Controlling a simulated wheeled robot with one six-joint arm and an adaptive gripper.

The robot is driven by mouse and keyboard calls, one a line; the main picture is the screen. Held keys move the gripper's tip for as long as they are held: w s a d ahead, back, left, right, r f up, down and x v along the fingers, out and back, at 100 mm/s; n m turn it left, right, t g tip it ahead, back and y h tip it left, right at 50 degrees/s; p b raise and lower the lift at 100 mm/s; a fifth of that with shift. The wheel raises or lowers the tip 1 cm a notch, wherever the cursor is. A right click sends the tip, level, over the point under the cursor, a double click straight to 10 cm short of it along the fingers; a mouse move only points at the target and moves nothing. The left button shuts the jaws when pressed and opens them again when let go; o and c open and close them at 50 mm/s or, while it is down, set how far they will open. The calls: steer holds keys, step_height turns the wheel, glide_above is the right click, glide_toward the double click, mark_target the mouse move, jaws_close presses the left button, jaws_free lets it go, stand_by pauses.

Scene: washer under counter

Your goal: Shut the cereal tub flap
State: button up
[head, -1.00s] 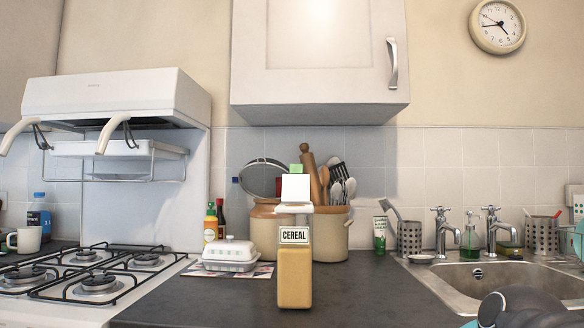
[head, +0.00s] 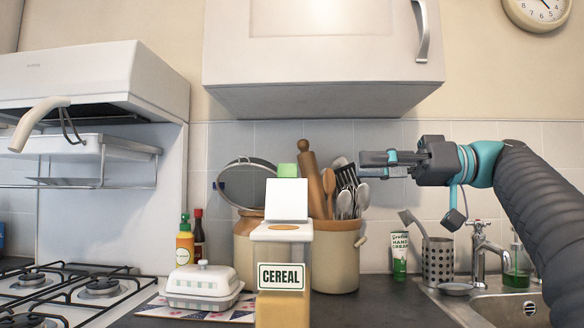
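The cereal tub (head: 283,305) stands upright on the dark counter, with a black-and-white CEREAL label and tan contents. Its white lid (head: 262,234) has a pouring hole showing tan inside. The flap (head: 287,200) is a white square panel standing raised at the back of the lid, so the tub is open. A green piece shows just above the flap. My gripper (head: 374,163) is in the air to the right of the flap and a little higher, pointing left, apart from the tub. It appears empty; its fingers overlap in this view, so their opening is unclear.
A crock with utensils (head: 337,265) and a rolling pin (head: 314,184) stand close behind the tub. A white butter dish (head: 203,285) is to its left. A wall cupboard (head: 322,60) hangs above. The sink (head: 515,308) is at right.

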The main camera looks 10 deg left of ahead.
mark_target(287, 165)
steer(key=a, duration=0.9)
steer(key=s+a, duration=0.1)
steer(key=a, duration=0.3)
steer(key=shift+a, duration=0.25)
jaws_close()
